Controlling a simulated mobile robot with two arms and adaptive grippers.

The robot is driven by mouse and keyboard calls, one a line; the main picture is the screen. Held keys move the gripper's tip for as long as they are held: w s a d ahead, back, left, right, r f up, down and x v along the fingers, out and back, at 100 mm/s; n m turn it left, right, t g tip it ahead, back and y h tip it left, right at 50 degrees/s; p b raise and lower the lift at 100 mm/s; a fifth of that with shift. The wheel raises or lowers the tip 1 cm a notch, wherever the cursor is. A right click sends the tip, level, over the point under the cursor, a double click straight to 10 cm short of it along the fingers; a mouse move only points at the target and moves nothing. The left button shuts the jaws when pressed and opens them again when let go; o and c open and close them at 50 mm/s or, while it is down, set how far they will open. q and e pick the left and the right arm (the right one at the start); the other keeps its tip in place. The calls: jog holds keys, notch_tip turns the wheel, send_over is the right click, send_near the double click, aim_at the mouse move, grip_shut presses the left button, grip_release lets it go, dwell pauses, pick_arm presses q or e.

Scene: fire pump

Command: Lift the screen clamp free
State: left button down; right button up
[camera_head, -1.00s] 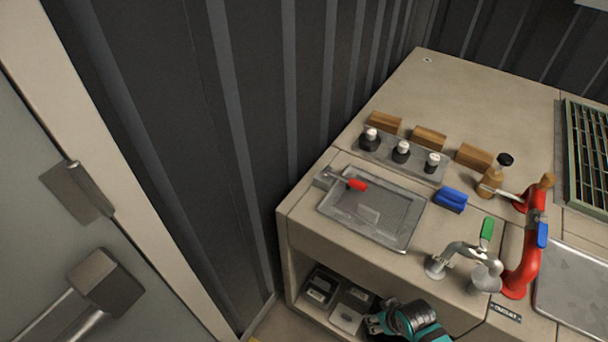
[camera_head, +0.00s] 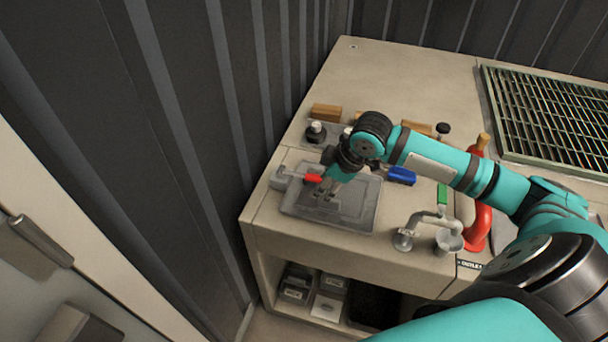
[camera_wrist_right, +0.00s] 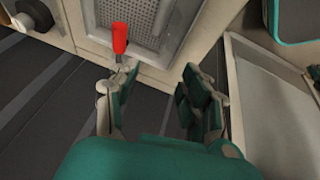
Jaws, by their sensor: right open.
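The screen clamp has a red handle (camera_head: 313,178) and a grey body (camera_head: 287,176) at the left corner of a grey framed screen (camera_head: 350,215). My right gripper (camera_head: 328,192) hangs over the screen's left part, close beside the red handle. In the right wrist view the red handle (camera_wrist_right: 119,38) stands just beyond the left finger of my open right gripper (camera_wrist_right: 158,92). Nothing shows between the fingers. The screen's perforated face (camera_wrist_right: 170,30) lies beyond them. Contact between finger and handle cannot be told. My left gripper is out of view.
A blue brush (camera_head: 401,176) lies right of the screen. Dark-bodied bottles (camera_head: 316,132) and wooden blocks (camera_head: 326,112) stand behind it, partly hidden by my arm. A spout (camera_head: 425,217) and red pipe (camera_head: 478,230) stand to the right.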

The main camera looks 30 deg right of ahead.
send_near(313, 176)
pick_arm(q)
jog(key=shift+s+a+r+p, duration=0.15)
jog(key=shift+a+r+p, duration=0.3)
jog(key=shift+r+p, duration=0.4)
pick_arm(e)
jog(key=x, duration=0.9)
jog(key=shift+f, duration=0.2)
jog(key=shift+c, duration=0.3)
grip_shut()
